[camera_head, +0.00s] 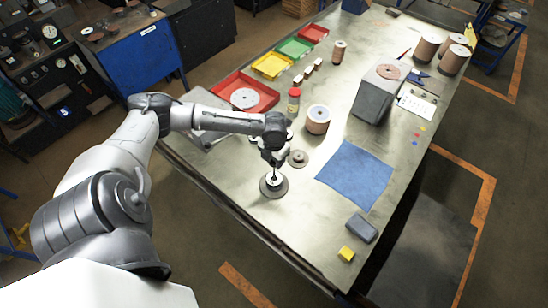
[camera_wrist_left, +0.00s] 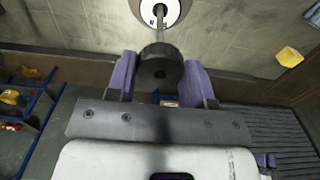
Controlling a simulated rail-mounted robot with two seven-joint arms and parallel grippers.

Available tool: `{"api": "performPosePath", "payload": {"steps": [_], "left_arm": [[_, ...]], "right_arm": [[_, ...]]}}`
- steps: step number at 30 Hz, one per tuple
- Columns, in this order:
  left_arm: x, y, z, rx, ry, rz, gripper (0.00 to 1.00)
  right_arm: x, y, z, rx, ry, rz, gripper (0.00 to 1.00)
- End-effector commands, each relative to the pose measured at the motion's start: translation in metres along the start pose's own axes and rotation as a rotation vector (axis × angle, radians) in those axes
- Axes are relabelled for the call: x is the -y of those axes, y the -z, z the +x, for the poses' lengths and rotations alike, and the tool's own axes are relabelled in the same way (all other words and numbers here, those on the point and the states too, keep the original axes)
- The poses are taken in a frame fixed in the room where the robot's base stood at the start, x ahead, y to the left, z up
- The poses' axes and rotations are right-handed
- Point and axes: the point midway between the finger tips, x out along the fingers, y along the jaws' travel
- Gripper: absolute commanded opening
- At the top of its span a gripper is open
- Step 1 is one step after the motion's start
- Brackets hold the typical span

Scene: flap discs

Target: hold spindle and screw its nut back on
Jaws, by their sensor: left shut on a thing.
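The spindle stands on the metal table with its round grey base (camera_head: 273,191) below my left gripper (camera_head: 273,164). In the left wrist view, its thin rod (camera_wrist_left: 159,35) rises from a pale round plate (camera_wrist_left: 160,8) with dark marks. My left gripper (camera_wrist_left: 160,78) has two purple fingers shut on a dark, round nut (camera_wrist_left: 160,64), one on each side. The nut is in line with the rod; I cannot tell whether it is threaded on it or just at its tip. My right gripper is not in view.
A flat disc (camera_head: 298,158) lies close beside the spindle, with a disc stack (camera_head: 317,120) and a red-capped bottle (camera_head: 294,101) behind. A blue cloth (camera_head: 355,174), a grey block (camera_head: 362,228) and a yellow block (camera_head: 346,254) lie to the right. A red tray (camera_head: 268,101) stands behind the arm.

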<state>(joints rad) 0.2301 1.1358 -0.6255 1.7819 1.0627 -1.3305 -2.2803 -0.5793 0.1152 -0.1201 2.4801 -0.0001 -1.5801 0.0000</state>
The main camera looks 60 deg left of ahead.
Motion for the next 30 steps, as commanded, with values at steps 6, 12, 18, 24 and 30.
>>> {"api": "performPosePath", "payload": {"steps": [6, 12, 18, 24, 30], "left_arm": [[0.0, 0.0, 0.004, 0.0, 0.0, 0.0, 0.24], [0.0, 0.0, 0.007, 0.0, 0.0, 0.0, 0.24], [0.0, 0.0, 0.011, 0.0, 0.0, 0.0, 0.24], [0.0, 0.0, 0.015, 0.0, 0.0, 0.0, 0.24], [0.0, 0.0, 0.019, 0.0, 0.0, 0.0, 0.24]], "right_arm": [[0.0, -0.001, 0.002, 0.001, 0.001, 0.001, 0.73], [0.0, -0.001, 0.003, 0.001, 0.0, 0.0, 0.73], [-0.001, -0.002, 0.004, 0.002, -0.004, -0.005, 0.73], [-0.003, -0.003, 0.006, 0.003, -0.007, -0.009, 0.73], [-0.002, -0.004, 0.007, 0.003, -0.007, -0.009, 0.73]]}}
